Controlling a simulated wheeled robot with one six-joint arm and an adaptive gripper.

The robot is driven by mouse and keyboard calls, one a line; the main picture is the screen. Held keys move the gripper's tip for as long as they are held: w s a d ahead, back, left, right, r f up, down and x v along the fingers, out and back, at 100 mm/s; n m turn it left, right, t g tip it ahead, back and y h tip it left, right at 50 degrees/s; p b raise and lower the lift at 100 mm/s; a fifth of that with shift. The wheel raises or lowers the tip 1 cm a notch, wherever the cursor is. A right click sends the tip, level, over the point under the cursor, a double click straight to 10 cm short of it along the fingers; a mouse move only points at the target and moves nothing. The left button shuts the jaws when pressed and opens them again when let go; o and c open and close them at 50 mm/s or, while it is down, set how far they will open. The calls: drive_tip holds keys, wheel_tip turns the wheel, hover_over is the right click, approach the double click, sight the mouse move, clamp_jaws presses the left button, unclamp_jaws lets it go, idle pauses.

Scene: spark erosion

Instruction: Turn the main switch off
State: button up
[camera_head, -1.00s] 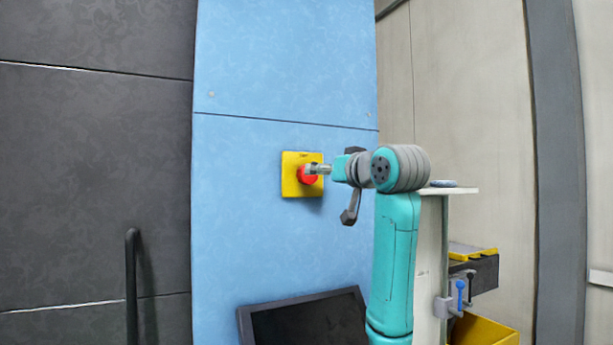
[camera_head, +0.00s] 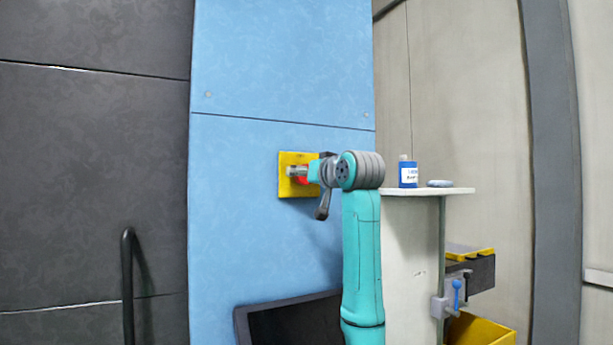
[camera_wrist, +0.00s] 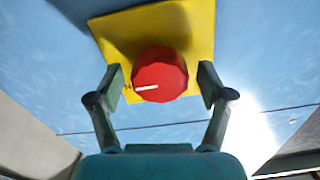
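The main switch is a red knob (camera_wrist: 160,74) with a white mark, on a yellow plate (camera_wrist: 196,25) fixed to a blue panel. In the wrist view the white mark points toward the left of the knob. My gripper (camera_wrist: 162,82) is open, with one finger on each side of the knob and a visible gap on both sides. In the head view my gripper (camera_head: 297,171) is in front of the yellow plate (camera_head: 287,188) and hides most of the red knob (camera_head: 303,181).
A dark monitor (camera_head: 290,330) stands below the switch. To the right a shelf (camera_head: 425,191) holds a blue bottle (camera_head: 408,174) and a small round item. A dark handle (camera_head: 127,280) is at the left. The blue panel (camera_head: 240,215) around the plate is clear.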

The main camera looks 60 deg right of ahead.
drive_tip(key=c, duration=1)
drive_tip(key=shift+o, duration=0.2)
drive_tip(key=n, duration=0.8)
drive_tip(key=shift+n, duration=0.3)
drive_tip(key=n, duration=0.4)
drive_tip(key=shift+n, duration=0.3)
drive_tip(key=n, duration=0.4)
drive_tip(key=shift+n, duration=0.3)
